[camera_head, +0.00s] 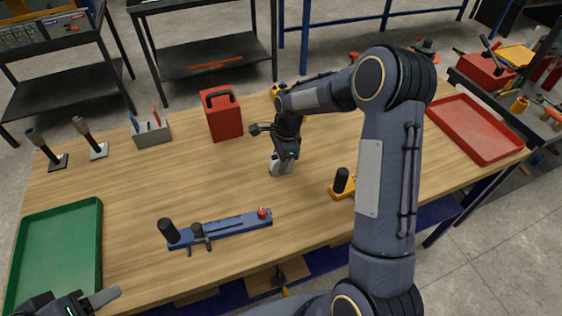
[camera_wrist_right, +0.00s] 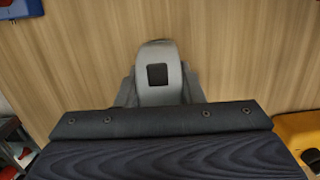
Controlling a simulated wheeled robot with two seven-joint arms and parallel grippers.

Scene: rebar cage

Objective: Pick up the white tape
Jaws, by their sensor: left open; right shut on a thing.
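The white tape (camera_head: 280,164) is a small pale grey-white body near the middle of the wooden table in the head view. In the right wrist view the white tape (camera_wrist_right: 158,91) has a rounded top and a dark square on its face. My right gripper (camera_head: 283,158) is shut on it, with the fingers on either side. I cannot tell whether the tape touches the table. My left gripper (camera_head: 90,302) is open at the bottom left corner by the green tray, partly cut off by the frame edge.
A green tray (camera_head: 57,208) lies at the left and a red tray (camera_head: 474,128) at the right. A red box (camera_head: 222,116) and a grey holder (camera_head: 151,134) stand at the back. A blue fixture (camera_head: 220,229) lies in front, and an orange fixture (camera_head: 341,189) sits beside my right arm.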

